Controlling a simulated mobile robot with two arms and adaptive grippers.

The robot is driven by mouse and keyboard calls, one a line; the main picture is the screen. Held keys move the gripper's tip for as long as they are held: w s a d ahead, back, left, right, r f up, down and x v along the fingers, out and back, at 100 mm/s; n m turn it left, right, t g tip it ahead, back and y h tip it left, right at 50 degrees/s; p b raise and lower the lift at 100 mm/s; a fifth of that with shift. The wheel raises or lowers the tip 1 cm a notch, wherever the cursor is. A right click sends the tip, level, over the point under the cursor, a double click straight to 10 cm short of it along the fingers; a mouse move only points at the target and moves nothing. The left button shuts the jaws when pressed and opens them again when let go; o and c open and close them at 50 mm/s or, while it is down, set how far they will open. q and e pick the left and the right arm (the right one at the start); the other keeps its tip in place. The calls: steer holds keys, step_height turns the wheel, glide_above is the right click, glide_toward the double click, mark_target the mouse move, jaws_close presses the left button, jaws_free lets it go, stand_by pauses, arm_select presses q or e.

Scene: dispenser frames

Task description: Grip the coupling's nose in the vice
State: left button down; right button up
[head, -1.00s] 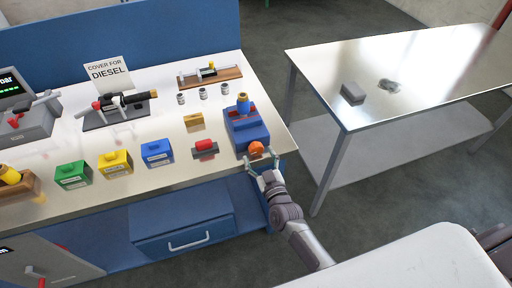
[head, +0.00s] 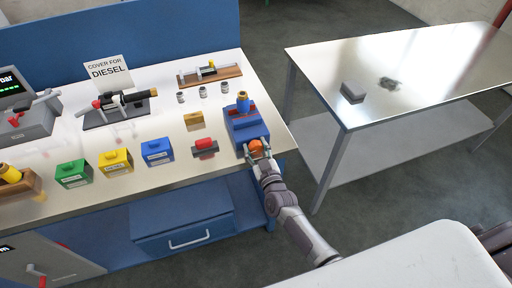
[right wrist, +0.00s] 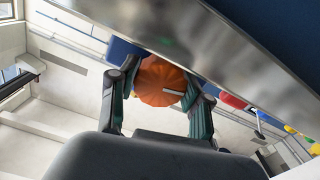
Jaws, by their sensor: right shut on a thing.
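The blue vice (head: 247,131) stands at the right front corner of the bench, with red parts beside its jaws. The coupling (head: 243,104), blue with a yellow-orange top, stands upright at the vice's jaws; its lower end is hidden, so I cannot tell how tightly it is held. An orange ribbed knob (head: 256,146) is on the vice's front. My right gripper (head: 257,153) is shut on this knob. In the right wrist view its fingers sit on both sides of the knob (right wrist: 160,82). My left gripper is not in view.
Left of the vice stand a red-and-grey block (head: 205,147) and blue (head: 157,152), yellow (head: 115,162) and green (head: 73,173) boxes. Small grey fittings (head: 203,92) lie behind. A metal side table (head: 420,70) stands right, across a floor gap.

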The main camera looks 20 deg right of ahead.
steer(key=shift+m+b, duration=0.7)
steer(key=shift+m, duration=2.4)
steer(key=o, duration=1.2)
steer(key=shift+c, duration=0.2)
steer(key=shift+s, duration=0.15)
steer(key=s, duration=1.1)
steer(key=shift+s+d, duration=0.25)
steer(key=shift+s, duration=0.15)
